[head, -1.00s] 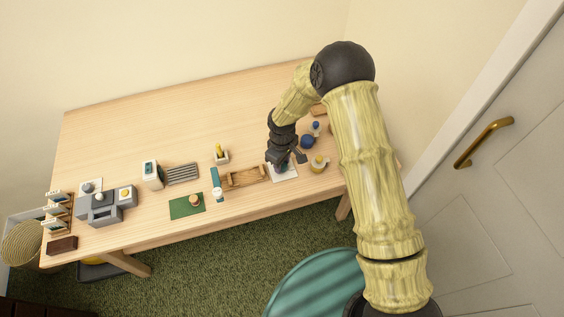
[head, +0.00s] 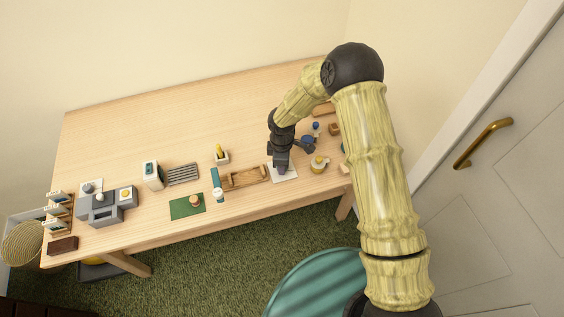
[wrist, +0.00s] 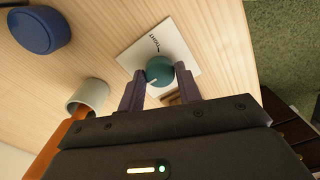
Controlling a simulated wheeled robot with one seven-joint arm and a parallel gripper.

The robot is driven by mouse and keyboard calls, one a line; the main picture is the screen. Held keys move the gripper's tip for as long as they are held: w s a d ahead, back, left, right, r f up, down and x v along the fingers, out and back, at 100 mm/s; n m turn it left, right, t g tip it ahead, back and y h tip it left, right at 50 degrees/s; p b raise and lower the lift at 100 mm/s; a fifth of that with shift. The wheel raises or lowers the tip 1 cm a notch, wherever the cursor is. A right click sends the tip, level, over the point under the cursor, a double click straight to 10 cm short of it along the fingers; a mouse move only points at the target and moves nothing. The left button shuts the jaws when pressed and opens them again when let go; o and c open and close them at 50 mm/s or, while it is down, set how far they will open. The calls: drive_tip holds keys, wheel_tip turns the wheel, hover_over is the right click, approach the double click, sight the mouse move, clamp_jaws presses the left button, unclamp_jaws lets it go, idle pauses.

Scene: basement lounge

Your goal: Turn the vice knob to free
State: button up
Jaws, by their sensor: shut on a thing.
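A teal round knob (wrist: 159,70) with a small white mark stands on a white plate (wrist: 185,40) with dark lettering and a dash, hard to read for certain. My gripper (wrist: 161,76) is shut on this knob, with a dark finger on either side of it. In the head view my gripper (head: 282,171) points down at the white plate (head: 291,178) near the table's front right. It hides the knob there.
A wooden tray (head: 232,183) lies just left of the plate. A cream mug (head: 318,165) stands close on the right, with a blue round thing (wrist: 38,30) beyond. Grey blocks (head: 104,212) and a green mat (head: 177,208) are farther left. The table's back is clear.

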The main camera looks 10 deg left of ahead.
drive_tip(key=o, duration=1)
wheel_tip(320, 180, up, 18)
drive_tip(key=shift+f+b, duration=0.25)
drive_tip(key=shift+b, duration=0.2)
drive_tip(key=shift+d, duration=0.1)
drive_tip(key=s+d+r+m+t+p, duration=0.1)
drive_tip(key=s+d+r+m, duration=0.2)
drive_tip(key=d+m, duration=0.3)
drive_tip(key=s+d+r+m+p, duration=0.1)
drive_tip(key=s+d+r+m, duration=0.2)
drive_tip(key=d, duration=1)
drive_tip(key=s+d+r+m+t+p, duration=0.1)
drive_tip(key=s+d+r+m, duration=0.3)
drive_tip(key=s+d+m, duration=0.3)
drive_tip(key=d+m, duration=0.2)
drive_tip(key=m, duration=0.2)
drive_tip(key=shift+d+t, duration=0.3)
drive_tip(key=shift+d, duration=0.1)
